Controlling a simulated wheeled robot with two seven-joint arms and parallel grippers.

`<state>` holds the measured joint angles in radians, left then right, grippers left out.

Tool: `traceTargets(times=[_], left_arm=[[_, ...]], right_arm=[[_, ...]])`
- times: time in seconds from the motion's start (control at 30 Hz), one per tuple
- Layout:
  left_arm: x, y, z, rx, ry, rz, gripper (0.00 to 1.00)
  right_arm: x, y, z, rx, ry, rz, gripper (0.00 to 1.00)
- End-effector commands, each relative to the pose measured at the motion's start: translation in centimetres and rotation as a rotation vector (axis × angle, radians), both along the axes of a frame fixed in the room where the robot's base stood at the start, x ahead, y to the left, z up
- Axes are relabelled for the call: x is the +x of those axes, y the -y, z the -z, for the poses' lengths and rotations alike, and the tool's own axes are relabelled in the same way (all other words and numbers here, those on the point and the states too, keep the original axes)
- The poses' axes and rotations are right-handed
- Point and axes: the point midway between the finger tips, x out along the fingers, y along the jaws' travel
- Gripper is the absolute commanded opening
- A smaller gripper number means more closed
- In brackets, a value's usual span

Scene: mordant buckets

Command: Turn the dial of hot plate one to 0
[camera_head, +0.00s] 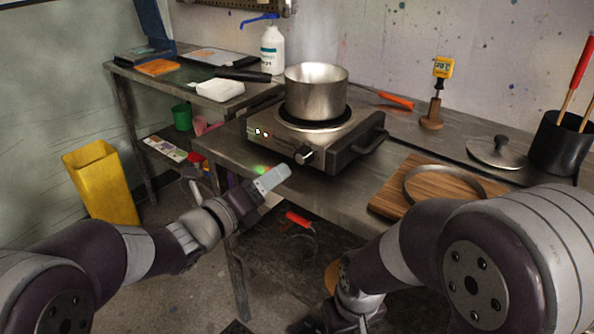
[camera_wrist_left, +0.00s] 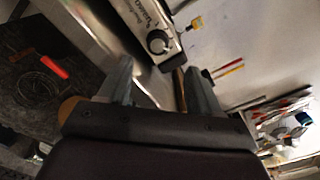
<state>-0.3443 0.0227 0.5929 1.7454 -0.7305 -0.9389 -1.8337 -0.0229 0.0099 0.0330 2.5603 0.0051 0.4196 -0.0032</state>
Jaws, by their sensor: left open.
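The hot plate (camera_head: 345,150) stands on the steel bench with a metal pot (camera_head: 316,92) on its round burner. Its dial (camera_head: 304,154), dark with a light face, is on the front panel; the wrist view also shows the dial (camera_wrist_left: 158,42). The dial's setting is too small to read. My left gripper (camera_head: 272,180) is in front of the bench edge, lower and left of the dial, apart from it. In the wrist view its open, empty fingers (camera_wrist_left: 160,72) point towards the panel. My right gripper (camera_head: 330,322) is low at the bottom edge, mostly hidden.
A wooden board (camera_head: 396,196) with a metal ring, a lid (camera_head: 496,152) and a black pot of tools (camera_head: 560,145) are to the right. A thermometer on a stand (camera_head: 433,112) is behind. A yellow bin (camera_head: 103,183) stands on the floor at left.

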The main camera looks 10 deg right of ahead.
Motion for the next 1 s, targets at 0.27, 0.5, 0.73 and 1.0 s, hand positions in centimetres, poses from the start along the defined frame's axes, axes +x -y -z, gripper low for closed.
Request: traceTargets(times=[0.27,0.5,0.73,1.0], left_arm=[[3.7,4.8,0.0,-0.001,-0.003,-0.001,0.64],[5.5,6.9,0.0,-0.001,-0.006,-0.003,0.64],[5.8,7.3,0.0,-0.001,-0.007,-0.004,0.64],[5.8,7.2,0.0,-0.001,-0.007,-0.005,0.18]], right_arm=[[0.0,0.0,0.0,0.000,0.000,0.000,0.43],[0.0,0.0,0.0,0.000,-0.001,0.000,0.43],[0.0,0.0,0.0,0.000,-0.001,0.000,0.43],[0.0,0.0,0.0,0.000,-0.001,0.000,0.43]])
